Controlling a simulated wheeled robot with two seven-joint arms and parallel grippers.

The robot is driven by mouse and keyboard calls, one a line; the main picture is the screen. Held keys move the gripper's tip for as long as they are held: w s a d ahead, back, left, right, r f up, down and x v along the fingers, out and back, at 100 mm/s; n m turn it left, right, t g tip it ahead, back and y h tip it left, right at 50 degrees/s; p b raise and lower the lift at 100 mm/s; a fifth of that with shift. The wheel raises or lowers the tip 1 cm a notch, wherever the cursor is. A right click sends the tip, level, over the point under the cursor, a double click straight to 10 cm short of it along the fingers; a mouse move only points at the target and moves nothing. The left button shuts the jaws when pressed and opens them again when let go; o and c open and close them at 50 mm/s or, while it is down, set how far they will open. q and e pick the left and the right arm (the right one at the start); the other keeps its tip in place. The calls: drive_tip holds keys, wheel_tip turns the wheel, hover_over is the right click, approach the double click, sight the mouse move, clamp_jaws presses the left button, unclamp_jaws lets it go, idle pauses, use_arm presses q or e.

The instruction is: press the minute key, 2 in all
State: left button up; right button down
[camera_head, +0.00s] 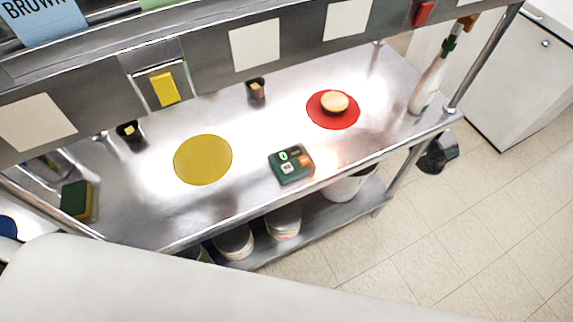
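A dark green timer (291,164) lies on the steel counter, near its front edge and right of the middle. Its top carries a small display (284,156) with a lit green digit that looks like a 0. A pale key (287,168) and an orange key (305,160) also show on its top. The key markings are too small to read, so I cannot tell which one is the minute key. Nothing touches the timer. Neither of my grippers is in view.
On the steel counter (140,200) are a yellow disc (203,160), a red disc (321,118) bearing a bun (334,102), a spray bottle (428,88) and a sponge (77,200). Small dark holders (256,88) stand at the back. Tubs (284,222) sit on the lower shelf.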

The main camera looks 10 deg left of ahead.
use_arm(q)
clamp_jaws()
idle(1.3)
